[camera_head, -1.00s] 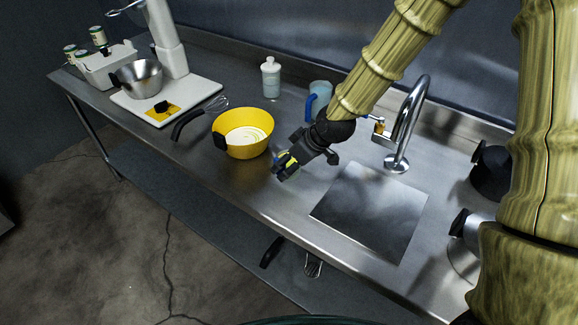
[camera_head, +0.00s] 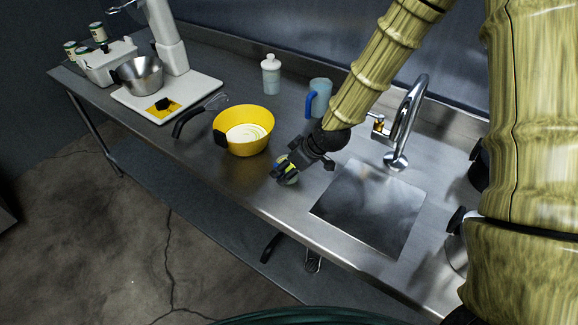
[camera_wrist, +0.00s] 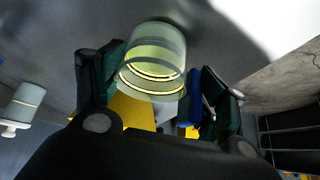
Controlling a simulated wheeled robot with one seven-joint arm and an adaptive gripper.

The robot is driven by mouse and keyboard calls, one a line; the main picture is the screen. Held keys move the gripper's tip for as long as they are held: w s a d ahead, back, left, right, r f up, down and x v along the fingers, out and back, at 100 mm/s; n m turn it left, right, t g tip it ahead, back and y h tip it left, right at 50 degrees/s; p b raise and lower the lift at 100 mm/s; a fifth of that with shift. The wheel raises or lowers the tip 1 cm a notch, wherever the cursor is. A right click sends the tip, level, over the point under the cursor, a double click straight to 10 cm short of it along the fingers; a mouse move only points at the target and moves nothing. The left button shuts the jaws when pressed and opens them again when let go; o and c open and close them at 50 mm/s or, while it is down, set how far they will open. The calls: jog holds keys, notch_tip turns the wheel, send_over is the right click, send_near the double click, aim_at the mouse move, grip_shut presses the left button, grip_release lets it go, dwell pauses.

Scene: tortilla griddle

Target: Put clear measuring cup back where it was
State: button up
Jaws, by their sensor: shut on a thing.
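The clear measuring cup (camera_wrist: 153,45) is between the two fingers of my gripper in the wrist view, with pale yellow rings showing in it. A blue part (camera_wrist: 194,95), which looks like its handle, lies beside the right finger. In the head view my gripper (camera_head: 284,172) is shut on the cup over the counter's front part, between the yellow bowl and the sink cover. There the cup is mostly hidden by the fingers, with only a small greenish part showing. I cannot tell whether it touches the counter.
A yellow bowl (camera_head: 228,145) stands just left of my gripper. Behind are a soap bottle (camera_head: 271,78) and a clear jug with a blue handle (camera_head: 319,92). A faucet (camera_head: 397,158) and square metal plate (camera_head: 370,208) are to the right. A white appliance (camera_head: 205,92) stands left.

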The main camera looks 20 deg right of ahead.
jog(key=o, duration=1.1)
jog(key=shift+r, duration=0.15)
jog(key=shift+s+d+r, duration=0.2)
jog(key=shift+d+r, duration=0.05)
jog(key=shift+r, duration=0.2)
jog(key=shift+b+v, duration=0.95)
jog(key=shift+v, duration=4.5)
jog(key=shift+a, duration=0.1)
